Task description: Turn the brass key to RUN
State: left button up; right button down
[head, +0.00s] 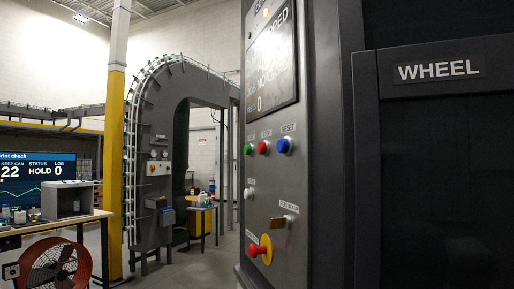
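The brass key (278,222) sits on the front face of a dark grey control cabinet (318,190), right of the picture's middle and seen at a slant. A small white label (289,207) is just above it, too small to read, so I cannot tell which position the key points to. Neither of my grippers shows in the head view, and nothing touches the key.
Green (248,149), red (263,147) and blue (284,145) buttons sit above the key. A red mushroom button (265,249) is below it. A dark panel marked WHEEL (438,71) fills the right. A workbench (60,222) and red fan (55,264) stand left; floor between is open.

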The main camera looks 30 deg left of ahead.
aim_at(285, 223)
jog(key=u, duration=1)
